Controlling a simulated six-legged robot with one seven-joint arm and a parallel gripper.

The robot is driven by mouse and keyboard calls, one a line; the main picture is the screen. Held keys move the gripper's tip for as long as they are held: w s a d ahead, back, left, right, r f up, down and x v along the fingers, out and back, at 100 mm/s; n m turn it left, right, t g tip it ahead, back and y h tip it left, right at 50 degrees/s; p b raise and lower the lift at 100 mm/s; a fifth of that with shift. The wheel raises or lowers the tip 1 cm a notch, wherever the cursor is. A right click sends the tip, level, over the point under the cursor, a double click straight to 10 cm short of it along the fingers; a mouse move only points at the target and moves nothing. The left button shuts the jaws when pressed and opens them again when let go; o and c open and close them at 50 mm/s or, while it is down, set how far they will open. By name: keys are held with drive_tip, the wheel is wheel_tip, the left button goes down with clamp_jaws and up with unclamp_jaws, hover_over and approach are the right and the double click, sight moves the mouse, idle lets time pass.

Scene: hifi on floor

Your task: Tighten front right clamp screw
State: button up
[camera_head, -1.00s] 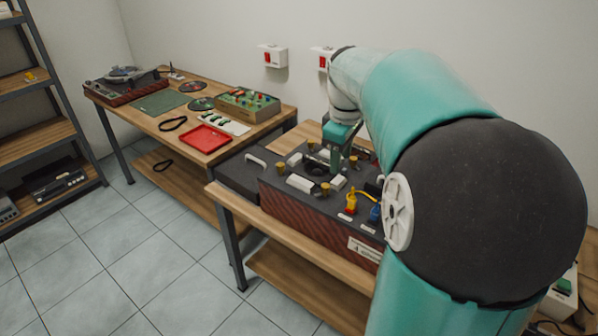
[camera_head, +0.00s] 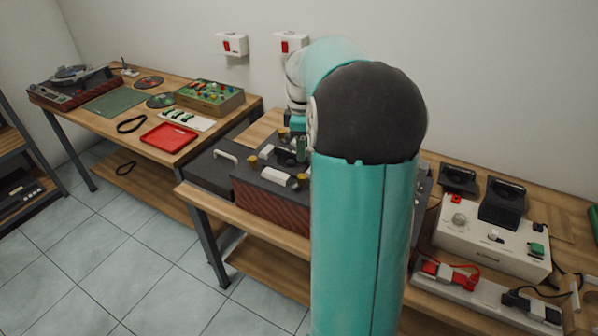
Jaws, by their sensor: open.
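The dark fixture (camera_head: 262,200) with a reddish patterned front stands on the middle bench, partly hidden behind my arm. Brass clamp screws show on its top: one at the back (camera_head: 284,133), one at the front left (camera_head: 253,162) and one at the front right (camera_head: 303,181), right beside my arm's edge. A white block (camera_head: 278,176) lies between the two front screws. My gripper (camera_head: 301,158) points down over the fixture's top, behind the front right screw and apart from it in the picture. It is open; its fingertips are small and partly hidden by my arm.
A dark lidded case (camera_head: 212,172) with a pale handle adjoins the fixture on the left. On the right stand a white power unit (camera_head: 490,238) and cabled connectors (camera_head: 450,273).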

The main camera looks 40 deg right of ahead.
sight(302, 176)
wheel_tip(302, 176, down, 10)
drive_tip(key=shift+w+r, duration=0.1)
drive_tip(key=shift+r, duration=0.1)
drive_tip(key=c, duration=1)
